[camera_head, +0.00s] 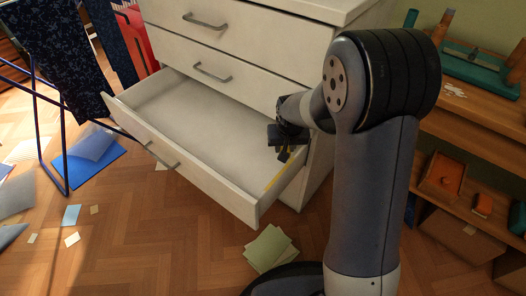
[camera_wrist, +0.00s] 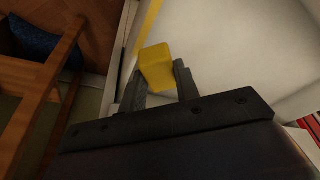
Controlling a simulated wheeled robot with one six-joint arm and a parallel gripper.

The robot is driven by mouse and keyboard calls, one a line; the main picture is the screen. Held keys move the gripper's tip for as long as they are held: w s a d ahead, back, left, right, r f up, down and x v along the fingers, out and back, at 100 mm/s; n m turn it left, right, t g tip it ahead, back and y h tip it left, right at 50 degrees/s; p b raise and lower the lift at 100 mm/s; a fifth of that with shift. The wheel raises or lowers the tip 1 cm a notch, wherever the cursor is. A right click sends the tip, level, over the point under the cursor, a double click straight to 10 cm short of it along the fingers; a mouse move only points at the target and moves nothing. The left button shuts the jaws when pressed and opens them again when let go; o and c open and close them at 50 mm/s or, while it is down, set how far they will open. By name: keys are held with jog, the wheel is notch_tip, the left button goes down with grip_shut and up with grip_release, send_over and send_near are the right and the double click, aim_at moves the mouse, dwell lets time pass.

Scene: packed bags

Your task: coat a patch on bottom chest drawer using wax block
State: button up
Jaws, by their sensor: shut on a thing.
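The white chest's bottom drawer (camera_head: 205,176) is pulled open and looks empty inside. My gripper (camera_head: 284,154) is at the drawer's right side wall, near its top edge. In the wrist view my gripper (camera_wrist: 159,82) is shut on a yellow wax block (camera_wrist: 156,66), held between its two dark fingers. A yellow streak (camera_head: 277,179) runs along the drawer's right side, in front of my gripper. The streak also shows in the wrist view (camera_wrist: 149,20), beyond the block. The block is not clear in the head view, and I cannot tell whether it touches the wall.
Two shut drawers (camera_head: 241,35) are above the open one. A wooden shelf (camera_head: 470,128) with boxes stands at the right. Green sheets (camera_head: 268,247) lie on the floor below the drawer. A blue-legged rack with dark cloth (camera_head: 62,55) stands at the left.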

jog(key=shift+r+p, duration=1.55)
jog(key=shift+r, duration=0.8)
jog(key=shift+r, duration=0.1)
